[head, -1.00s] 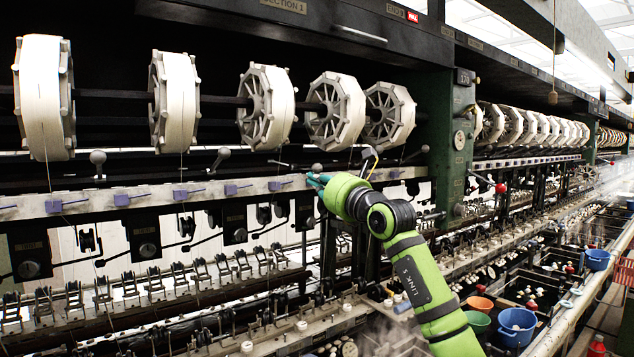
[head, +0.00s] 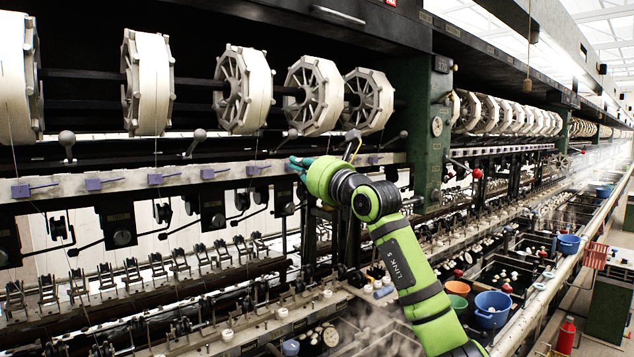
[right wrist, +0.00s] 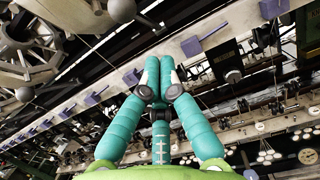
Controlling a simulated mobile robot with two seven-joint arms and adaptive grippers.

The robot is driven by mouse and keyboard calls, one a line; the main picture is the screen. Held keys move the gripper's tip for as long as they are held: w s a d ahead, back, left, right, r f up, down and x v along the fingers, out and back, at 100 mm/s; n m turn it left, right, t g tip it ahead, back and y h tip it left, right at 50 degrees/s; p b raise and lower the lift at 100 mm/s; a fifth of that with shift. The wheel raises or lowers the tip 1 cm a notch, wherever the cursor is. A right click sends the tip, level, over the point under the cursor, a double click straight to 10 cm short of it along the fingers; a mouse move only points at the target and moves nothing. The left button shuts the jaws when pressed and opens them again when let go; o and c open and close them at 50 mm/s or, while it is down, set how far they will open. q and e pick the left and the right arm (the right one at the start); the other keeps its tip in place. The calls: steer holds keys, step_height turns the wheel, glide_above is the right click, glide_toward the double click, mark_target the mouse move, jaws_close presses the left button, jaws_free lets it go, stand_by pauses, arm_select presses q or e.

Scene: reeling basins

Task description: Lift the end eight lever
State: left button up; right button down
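A lever with a grey ball knob (head: 292,134) stands above the pale rail, just over my right gripper; I take it as the end eight lever, though no label is readable at it. Its arm slants up to the knob, much like the neighbouring levers. My right gripper (head: 297,163) is at the rail just below this knob, with a small gap in the picture. In the right wrist view its teal fingers (right wrist: 152,75) come together at the tips with nothing visible between them. A grey knob (right wrist: 122,9) shows beyond them at the top. My left gripper is out of view.
Similar levers stand to the left (head: 198,135) and right (head: 403,134). White reels (head: 314,95) hang above. Purple blocks (head: 162,178) line the rail, with fine threads crossing it. A green post (head: 430,125) stands right of the gripper. Blue (head: 491,310) and orange basins are lower right.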

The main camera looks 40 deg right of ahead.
steer(key=b+v, duration=0.9)
steer(key=v, duration=0.5)
steer(key=shift+s, duration=0.15)
steer(key=shift+d+f, duration=0.1)
steer(key=shift+f, duration=0.05)
